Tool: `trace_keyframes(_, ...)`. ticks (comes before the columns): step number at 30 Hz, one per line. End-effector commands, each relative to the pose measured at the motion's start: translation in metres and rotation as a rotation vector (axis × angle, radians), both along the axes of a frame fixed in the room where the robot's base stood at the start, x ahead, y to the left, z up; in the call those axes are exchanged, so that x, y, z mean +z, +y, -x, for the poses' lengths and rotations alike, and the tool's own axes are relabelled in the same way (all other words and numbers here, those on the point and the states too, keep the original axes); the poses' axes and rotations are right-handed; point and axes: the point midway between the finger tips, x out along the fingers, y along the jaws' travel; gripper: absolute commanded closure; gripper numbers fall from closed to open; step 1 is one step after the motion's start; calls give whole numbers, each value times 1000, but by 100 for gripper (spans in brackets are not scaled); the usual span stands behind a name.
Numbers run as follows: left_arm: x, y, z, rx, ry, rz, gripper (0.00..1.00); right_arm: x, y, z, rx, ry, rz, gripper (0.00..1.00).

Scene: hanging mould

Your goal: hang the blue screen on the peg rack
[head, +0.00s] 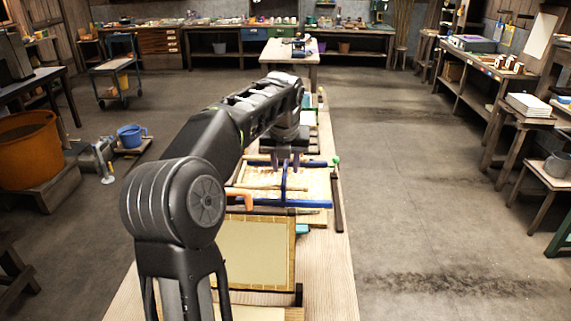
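The blue screen (318,204) lies on the long pale bench, a tan panel with blue bars along its near and far edges. My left arm reaches over the bench from the near left and hides part of it. My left gripper (288,163) points down over the far part of the screen, its two dark fingers apart. Whether they touch the screen is hard to tell. My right gripper is not in view. I cannot clearly make out the peg rack; a dark bar (337,203) lies along the bench's right side by the screen.
A wood-framed tan panel (257,252) is nearer on the bench, partly behind my arm. Side tables with a white stack (528,104) line the right. The floor right of the bench is clear.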

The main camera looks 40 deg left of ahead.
Motion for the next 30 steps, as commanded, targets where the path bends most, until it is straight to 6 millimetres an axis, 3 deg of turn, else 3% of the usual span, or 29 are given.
trace_keyframes(8, 13, -4, 4, 0, -2, -1, 64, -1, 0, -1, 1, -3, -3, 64)
trace_keyframes(19, 66, -18, 21, 0, -2, -1, 64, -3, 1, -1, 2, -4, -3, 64)
trace_keyframes(30, 72, -20, 23, 0, 0, 0, 64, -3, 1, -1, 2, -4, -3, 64)
